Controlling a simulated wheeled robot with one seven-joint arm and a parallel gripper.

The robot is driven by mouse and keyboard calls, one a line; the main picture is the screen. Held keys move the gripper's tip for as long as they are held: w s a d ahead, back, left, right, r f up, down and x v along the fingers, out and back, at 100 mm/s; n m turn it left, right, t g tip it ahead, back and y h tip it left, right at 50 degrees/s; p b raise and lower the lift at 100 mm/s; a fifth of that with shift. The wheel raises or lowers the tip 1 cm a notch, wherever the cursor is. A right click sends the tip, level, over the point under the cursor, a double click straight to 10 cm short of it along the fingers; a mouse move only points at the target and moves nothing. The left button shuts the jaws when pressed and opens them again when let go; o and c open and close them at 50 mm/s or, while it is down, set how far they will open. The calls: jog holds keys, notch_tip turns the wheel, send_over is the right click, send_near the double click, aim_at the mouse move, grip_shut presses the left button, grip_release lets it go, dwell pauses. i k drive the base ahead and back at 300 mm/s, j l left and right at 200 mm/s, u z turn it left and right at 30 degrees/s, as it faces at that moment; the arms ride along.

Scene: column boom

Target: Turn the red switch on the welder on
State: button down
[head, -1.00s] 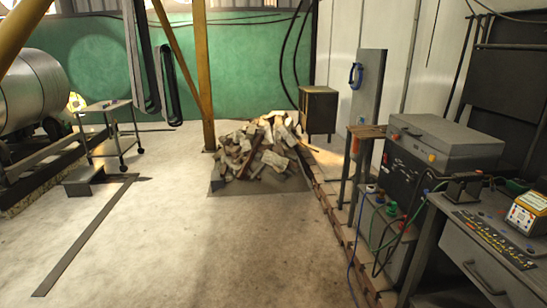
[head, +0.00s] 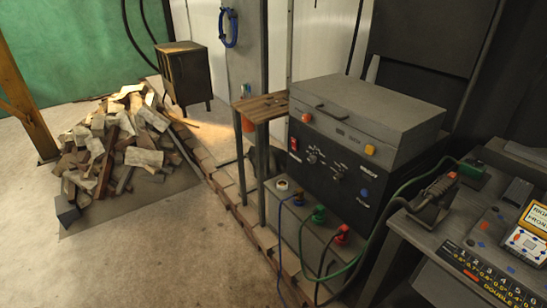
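The welder (head: 335,175) stands right of the middle in the head view, a grey box with a dark front panel. On the upper left of that panel is a small red switch (head: 294,143); at this size I cannot tell whether it is on or off. Beside it are knobs, with an orange-red light (head: 306,117) above, a yellow one (head: 369,149) to the right and a blue one (head: 364,192) below. My gripper is not in view.
A small wooden-topped table (head: 262,106) stands left of the welder. A control desk (head: 480,235) with a cable stands at the right. The floor (head: 150,260) in front is clear.

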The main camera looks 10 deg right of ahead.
aim_at(293, 141)
jog(key=i+j+z, duration=0.3)
jog(key=i+j, duration=0.45)
jog(key=i+j+u, duration=0.1)
jog(key=i+j, duration=0.35)
jog(key=i+j+u, duration=0.1)
jog(key=i+j, duration=0.3)
jog(key=i, duration=0.2)
jog(key=i+j, duration=0.35)
jog(key=i, duration=0.2)
